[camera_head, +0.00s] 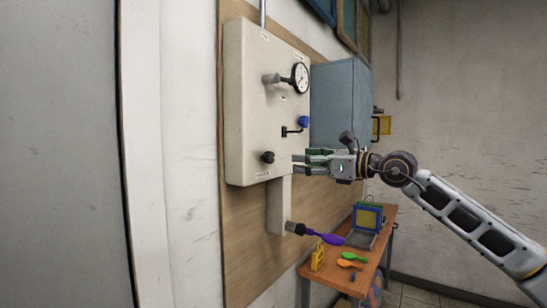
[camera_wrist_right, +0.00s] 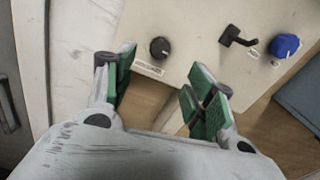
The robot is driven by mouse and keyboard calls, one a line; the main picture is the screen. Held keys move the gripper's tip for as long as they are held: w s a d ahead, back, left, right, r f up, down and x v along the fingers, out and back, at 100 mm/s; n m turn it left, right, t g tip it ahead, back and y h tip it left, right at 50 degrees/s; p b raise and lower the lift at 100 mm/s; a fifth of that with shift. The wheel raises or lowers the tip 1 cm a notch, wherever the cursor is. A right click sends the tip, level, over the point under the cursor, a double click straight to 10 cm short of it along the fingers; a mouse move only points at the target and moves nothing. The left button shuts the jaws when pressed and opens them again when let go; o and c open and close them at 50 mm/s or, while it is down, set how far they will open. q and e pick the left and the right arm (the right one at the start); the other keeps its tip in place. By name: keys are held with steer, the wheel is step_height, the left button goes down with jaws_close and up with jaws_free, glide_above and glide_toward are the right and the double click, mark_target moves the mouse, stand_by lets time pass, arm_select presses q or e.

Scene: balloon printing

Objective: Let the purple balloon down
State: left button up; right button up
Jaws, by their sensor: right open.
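The purple balloon (camera_head: 327,238) hangs limp and flat-looking from a dark nozzle (camera_head: 295,229) below the white control panel (camera_head: 255,140). The panel carries a round gauge (camera_head: 300,78), a blue knob (camera_head: 303,122), a black lever (camera_head: 290,131) and a black knob (camera_head: 267,157). My right gripper (camera_head: 300,164) is in front of the panel's lower part, right of the black knob. In the right wrist view its green-padded fingers (camera_wrist_right: 162,95) are apart and empty. The black knob (camera_wrist_right: 159,47) shows beyond them, apart from both. My left gripper is not seen.
A wooden table (camera_head: 345,273) below holds a green balloon (camera_head: 354,258), an orange balloon (camera_head: 347,264), a yellow object (camera_head: 318,257) and a blue-and-yellow frame (camera_head: 367,219). A blue-grey cabinet (camera_head: 340,100) stands right of the panel.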

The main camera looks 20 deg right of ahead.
mark_target(272, 157)
steer(key=p+x, duration=0.2)
steer(key=x, duration=0.5)
steer(key=shift+w+a+p, duration=0.2)
steer(key=shift+w+p, duration=0.05)
steer(key=shift+p, duration=0.05)
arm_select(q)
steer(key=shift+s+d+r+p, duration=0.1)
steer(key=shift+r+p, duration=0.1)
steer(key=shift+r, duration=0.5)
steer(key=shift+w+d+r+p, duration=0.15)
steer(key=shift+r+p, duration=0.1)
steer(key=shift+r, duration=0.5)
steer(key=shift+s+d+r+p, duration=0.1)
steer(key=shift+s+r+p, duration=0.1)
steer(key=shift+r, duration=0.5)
arm_select(e)
steer(key=shift+x, duration=2)
steer(key=c, duration=1)
steer(key=shift+c, duration=0.2)
